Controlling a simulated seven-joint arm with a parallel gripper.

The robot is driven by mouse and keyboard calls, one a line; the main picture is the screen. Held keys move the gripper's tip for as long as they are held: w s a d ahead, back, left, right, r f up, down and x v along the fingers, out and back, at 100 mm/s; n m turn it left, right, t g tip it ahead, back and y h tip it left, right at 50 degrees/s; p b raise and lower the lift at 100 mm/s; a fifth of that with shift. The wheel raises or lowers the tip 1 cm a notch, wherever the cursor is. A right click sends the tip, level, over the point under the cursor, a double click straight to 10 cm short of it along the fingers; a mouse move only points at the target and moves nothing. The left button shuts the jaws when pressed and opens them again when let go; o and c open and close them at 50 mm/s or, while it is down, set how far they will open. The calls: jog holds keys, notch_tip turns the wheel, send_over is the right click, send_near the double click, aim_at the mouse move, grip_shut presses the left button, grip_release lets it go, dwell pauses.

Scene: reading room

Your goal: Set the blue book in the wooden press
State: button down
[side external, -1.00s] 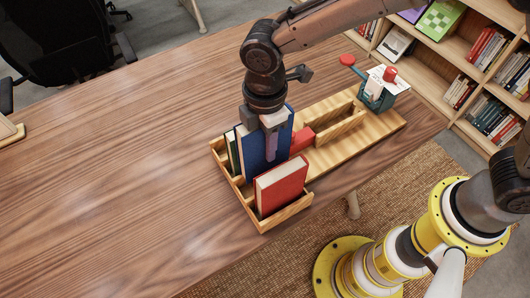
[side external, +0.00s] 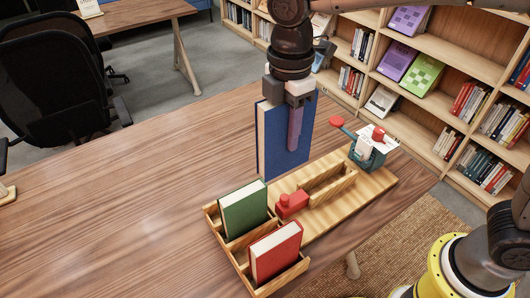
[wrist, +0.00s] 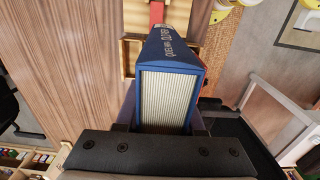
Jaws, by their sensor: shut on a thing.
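The blue book (side external: 272,139) is upright in my gripper (side external: 294,122), which is shut on it near its top. In the side view it is raised, in front of or above the back part of the wooden board; the exact gap below it is hard to tell. In the wrist view the book (wrist: 172,58) sits between the fingers (wrist: 160,122), pale page edges toward the camera, lettered blue side pointing away. The wooden press (side external: 332,188), a slot between two wooden walls, stands on the board to the book's lower right and looks empty.
A wooden rack (side external: 232,258) at the board's left end holds a green book (side external: 243,210) and a red book (side external: 275,252). A red block (side external: 291,204) sits beside the press. A teal device with a red knob (side external: 368,152) stands at the right end.

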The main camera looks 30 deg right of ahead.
jog(key=w+d, duration=0.2)
jog(key=d, duration=1.5)
notch_tip(320, 180, down, 15)
jog(key=shift+s, duration=0.25)
jog(key=shift+d, duration=0.15)
dwell(0.5)
jog(key=shift+f, duration=1.6)
notch_tip(320, 180, down, 2)
jog(key=shift+f, duration=0.1)
dwell(0.6)
